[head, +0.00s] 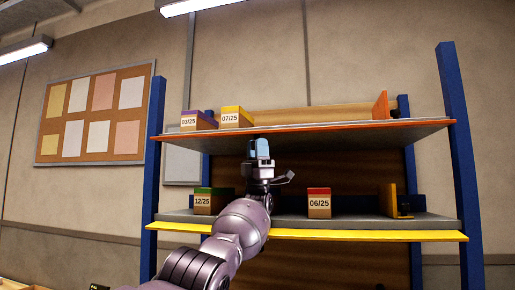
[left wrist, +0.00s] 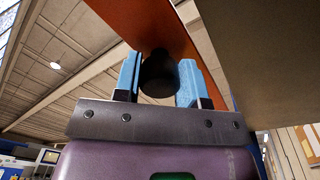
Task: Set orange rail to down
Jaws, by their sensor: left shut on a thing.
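The orange rail (head: 340,128) runs along the front edge of the upper shelf and shows as a thin strip in the head view. In the left wrist view the orange rail (left wrist: 140,22) passes above my fingers. My left gripper (head: 260,149) is raised just under the front of the upper shelf. In the left wrist view its blue fingers (left wrist: 160,80) are on either side of a dark round knob (left wrist: 158,75) at the rail, and are shut on it. My right gripper is not in view.
A yellow rail (head: 330,234) runs along the lower shelf's front edge. Blue posts (head: 458,160) flank the shelves. An orange upright plate (head: 381,106) stands at the upper right.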

